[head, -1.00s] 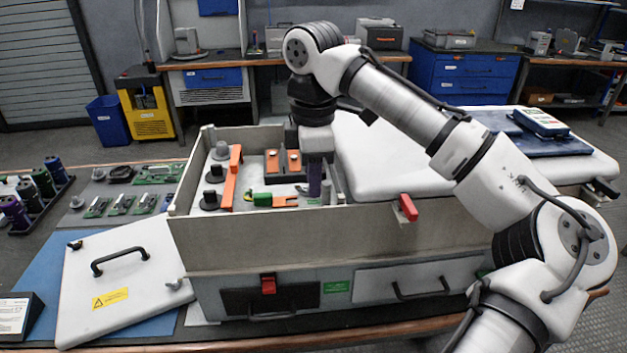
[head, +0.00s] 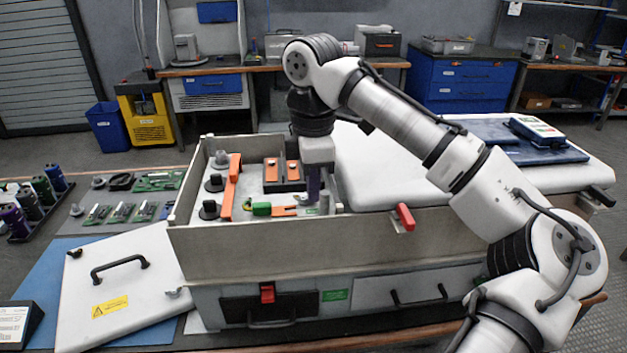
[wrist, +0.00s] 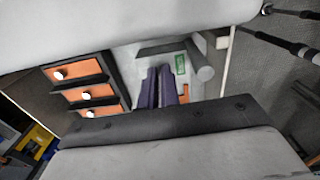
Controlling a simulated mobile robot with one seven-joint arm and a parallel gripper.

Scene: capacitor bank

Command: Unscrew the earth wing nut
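My gripper (head: 313,197) points down inside the open grey box (head: 290,248), near its right end. In the wrist view its two purple fingers (wrist: 161,88) lie close together with a narrow gap. What sits at the fingertips is hidden, so I cannot tell whether they hold anything. I cannot make out the earth wing nut in any view; the fingers may cover it. An orange fork-ended piece (head: 284,211) with a green part (head: 262,209) lies just left of the fingertips. A grey cylinder (wrist: 201,68) stands close beside the fingers.
Black blocks with orange faces (head: 282,172) stand behind the fingers. An orange bar (head: 230,188) and dark round-based posts (head: 209,209) are at the left. The box walls surround my gripper. A white lid with a black handle (head: 120,280) lies outside, left.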

